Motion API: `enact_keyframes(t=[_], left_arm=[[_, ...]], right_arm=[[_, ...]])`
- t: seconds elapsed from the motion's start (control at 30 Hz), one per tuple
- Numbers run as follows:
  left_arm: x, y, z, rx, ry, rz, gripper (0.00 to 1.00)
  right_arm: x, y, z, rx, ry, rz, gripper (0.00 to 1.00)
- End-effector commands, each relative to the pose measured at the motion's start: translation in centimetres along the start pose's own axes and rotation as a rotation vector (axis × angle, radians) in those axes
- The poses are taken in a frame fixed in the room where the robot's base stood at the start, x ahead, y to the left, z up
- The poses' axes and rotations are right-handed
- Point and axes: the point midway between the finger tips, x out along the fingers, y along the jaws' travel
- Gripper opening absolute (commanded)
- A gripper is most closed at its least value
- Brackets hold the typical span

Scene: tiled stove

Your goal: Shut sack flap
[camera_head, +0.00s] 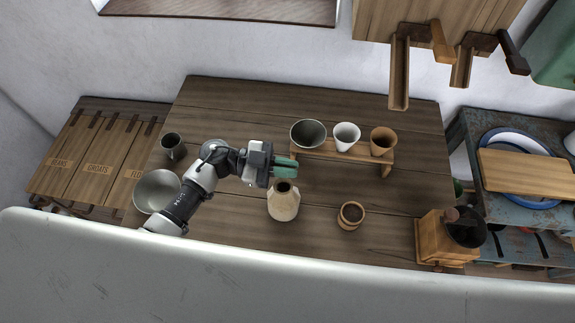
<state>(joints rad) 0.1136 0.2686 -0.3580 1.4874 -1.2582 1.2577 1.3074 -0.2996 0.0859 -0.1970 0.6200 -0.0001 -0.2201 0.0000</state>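No cloth sack is clear in view. At the left stands a wooden chest (88,155) with several slanted lids side by side, marked BEANS, GROATS and one starting FLO. These lids look down, and the right end of the chest is partly hidden by the table. My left gripper (287,167) is over the middle of the table, just behind the neck of a beige jug (283,206). Its green fingers lie together with no gap visible and nothing seen between them. It is well to the right of the chest. My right gripper is not in view.
On the table (390,225) are a metal bowl (157,191), a dark mug (172,146), a small pot (351,215), and a rack (330,153) with cups. A grinder (440,240) stands front right. A pale surface (290,285) fills the bottom.

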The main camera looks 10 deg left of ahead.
Motion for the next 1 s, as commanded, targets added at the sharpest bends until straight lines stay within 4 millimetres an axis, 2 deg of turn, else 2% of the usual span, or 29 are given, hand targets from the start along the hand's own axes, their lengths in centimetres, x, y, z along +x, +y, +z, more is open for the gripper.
enact_keyframes(t=[0.47, 1.0], left_arm=[[-0.1, 0.3, 0.1, 0.046, -0.001, 0.001, 0.00], [-0.1, 2.2, 0.7, 0.416, -0.001, 0.002, 0.00]], right_arm=[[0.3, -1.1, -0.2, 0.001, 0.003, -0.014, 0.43], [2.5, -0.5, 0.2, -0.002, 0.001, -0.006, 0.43]])
